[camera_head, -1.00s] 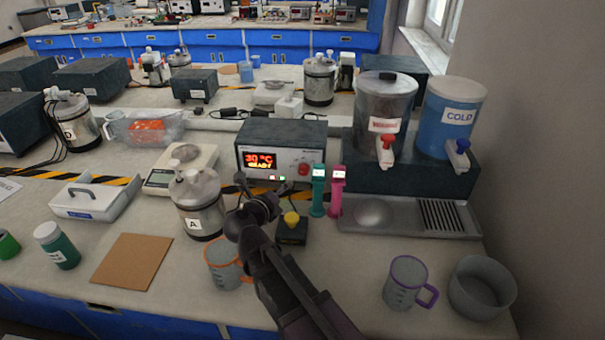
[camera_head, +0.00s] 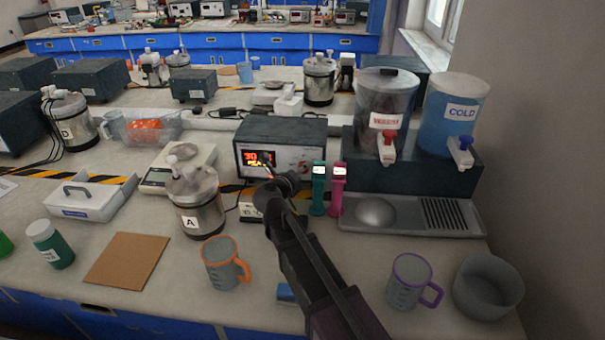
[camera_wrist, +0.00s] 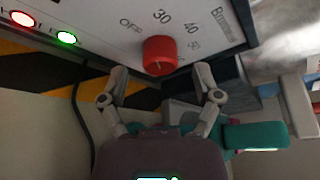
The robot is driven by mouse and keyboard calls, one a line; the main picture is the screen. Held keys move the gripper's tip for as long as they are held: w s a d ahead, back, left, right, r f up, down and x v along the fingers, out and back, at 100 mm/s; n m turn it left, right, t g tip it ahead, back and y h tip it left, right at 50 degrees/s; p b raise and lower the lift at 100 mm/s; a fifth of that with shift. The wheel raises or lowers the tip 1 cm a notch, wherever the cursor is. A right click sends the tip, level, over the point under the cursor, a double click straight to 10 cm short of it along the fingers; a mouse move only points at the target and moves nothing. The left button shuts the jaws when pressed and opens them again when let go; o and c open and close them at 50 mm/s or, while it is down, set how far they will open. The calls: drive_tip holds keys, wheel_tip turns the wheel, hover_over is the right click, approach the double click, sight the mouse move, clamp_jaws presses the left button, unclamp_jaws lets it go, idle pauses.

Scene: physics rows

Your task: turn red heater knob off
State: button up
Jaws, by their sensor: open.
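The heater (camera_head: 282,132) is a dark box with a white front panel and a red-lit display (camera_head: 258,158) that starts with 30. In the wrist view its red knob (camera_wrist: 160,54) sits below the printed marks OFF, 30, 40 and 50. I cannot read the knob's pointer surely. My gripper (camera_wrist: 161,80) is open, one fingertip to the lower left of the knob and one to the lower right, with nothing between them. In the head view my gripper (camera_head: 281,182) is at the heater's front and partly covers the panel.
Teal (camera_head: 319,190) and pink (camera_head: 338,190) upright devices stand close to the right of my gripper. Vessel A (camera_head: 196,200) and an orange-handled mug (camera_head: 222,263) stand to the left. A dispenser (camera_head: 387,110) is at the right. A small box below the heater is partly hidden by my arm.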

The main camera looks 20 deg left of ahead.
drive_tip(key=shift+w+f, duration=0.15)
drive_tip(key=shift+w, duration=0.5)
drive_tip(key=shift+d, duration=0.1)
clamp_jaws()
drive_tip(key=shift+n+b, duration=0.3)
drive_tip(key=shift+b, duration=0.05)
drive_tip(key=shift+f+n+t+h+b, duration=0.2)
drive_tip(key=shift+n+t+h+b, duration=0.4)
drive_tip(key=shift+n+b, duration=0.5)
drive_tip(key=shift+n+t+b, duration=0.4)
drive_tip(key=shift+n+b, duration=0.15)
drive_tip(key=shift+n, duration=0.45)
drive_tip(key=shift+r, duration=0.1)
